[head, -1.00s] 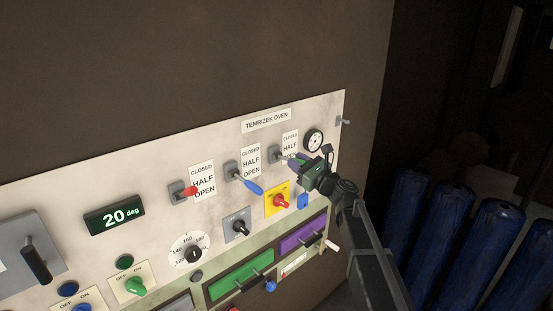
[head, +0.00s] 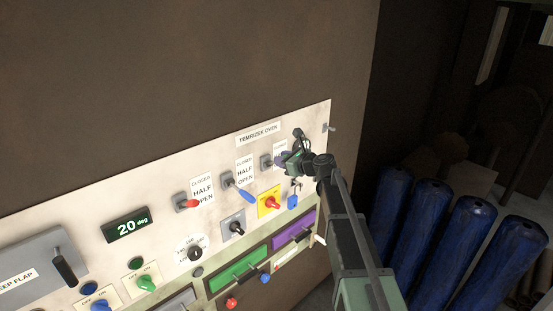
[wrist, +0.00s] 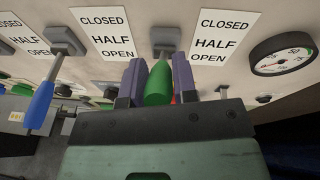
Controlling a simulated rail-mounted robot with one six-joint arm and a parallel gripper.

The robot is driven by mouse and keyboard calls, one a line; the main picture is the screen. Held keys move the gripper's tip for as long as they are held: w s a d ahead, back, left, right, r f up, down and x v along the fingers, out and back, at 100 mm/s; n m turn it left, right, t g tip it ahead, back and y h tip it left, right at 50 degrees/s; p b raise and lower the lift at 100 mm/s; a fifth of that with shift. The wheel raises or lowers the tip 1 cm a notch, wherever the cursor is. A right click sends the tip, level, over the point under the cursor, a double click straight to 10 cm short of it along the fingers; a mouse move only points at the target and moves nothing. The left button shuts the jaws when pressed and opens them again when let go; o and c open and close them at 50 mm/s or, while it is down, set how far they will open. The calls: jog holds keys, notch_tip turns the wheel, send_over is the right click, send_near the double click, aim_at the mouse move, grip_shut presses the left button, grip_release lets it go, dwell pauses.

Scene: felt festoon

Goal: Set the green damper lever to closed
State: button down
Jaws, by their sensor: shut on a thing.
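The green damper lever (wrist: 158,84) sticks out from its grey mount (wrist: 165,38) toward me in the wrist view. My gripper (wrist: 155,82) is shut on it, with one purple finger on each side of the green handle. Its CLOSED / HALF / OPEN label (wrist: 225,37) stands just right of it. In the head view my gripper (head: 283,160) is level with the lever's grey mount (head: 266,162) and covers the handle and most of the label. I cannot tell exactly which mark the lever points to.
The blue lever (head: 246,196) and red lever (head: 192,203) are to the left, both apart from my gripper. A pressure gauge (wrist: 283,54) is to the right.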

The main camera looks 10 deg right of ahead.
jog(key=c, duration=0.9)
grip_release()
jog(key=shift+s+d, duration=0.1)
jog(key=p+v, duration=0.2)
jog(key=v, duration=0.8)
jog(key=shift+s+d, duration=0.2)
jog(key=shift+s, duration=0.1)
